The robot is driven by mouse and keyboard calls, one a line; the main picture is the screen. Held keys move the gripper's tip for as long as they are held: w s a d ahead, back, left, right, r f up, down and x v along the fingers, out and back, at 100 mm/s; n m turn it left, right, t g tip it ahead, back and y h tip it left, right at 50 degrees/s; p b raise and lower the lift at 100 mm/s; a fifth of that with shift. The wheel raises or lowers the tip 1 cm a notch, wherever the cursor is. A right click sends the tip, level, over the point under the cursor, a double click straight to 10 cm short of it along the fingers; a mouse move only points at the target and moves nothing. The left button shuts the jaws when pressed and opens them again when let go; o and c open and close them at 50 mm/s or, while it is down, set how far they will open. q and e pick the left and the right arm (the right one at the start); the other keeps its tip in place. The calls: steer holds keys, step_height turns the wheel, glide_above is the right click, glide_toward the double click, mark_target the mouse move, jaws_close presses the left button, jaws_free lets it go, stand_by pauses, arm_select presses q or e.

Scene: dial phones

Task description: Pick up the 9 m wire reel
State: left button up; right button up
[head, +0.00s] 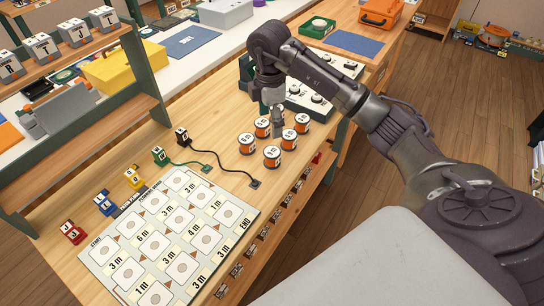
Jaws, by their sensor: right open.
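Several wire reels with orange sides and white labelled tops stand upright in a cluster on the wooden bench (215,160). They include a left reel (247,145), a front reel (272,158), a right reel (289,140), a back-left reel (262,128) and a back-right reel (302,122). The labels are too small to tell surely which is the 9 m reel. My right gripper (278,121) points down among the reels, open, and partly hides what is behind it. I cannot tell if it touches a reel. My left gripper is not in view.
A board with metre-marked squares (250,212) lies at the front left. Red (72,232), blue (105,203), yellow (133,178), green (160,156) and black (182,136) blocks line the bench. A dial panel (318,97) stands behind.

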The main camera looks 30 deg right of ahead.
mark_target(272, 152)
step_height(272, 152, down, 7)
steer(key=shift+p, duration=0.3)
steer(key=f, duration=0.2)
steer(key=f+p, duration=0.1)
steer(key=f, duration=0.1)
steer(key=shift+s+d+f, duration=0.1)
steer(key=shift+s+f, duration=0.1)
steer(key=shift+f, duration=0.5)
steer(key=shift+c, duration=0.3)
steer(key=c, duration=1.2)
steer(key=shift+r, duration=0.1)
steer(key=shift+c, duration=0.2)
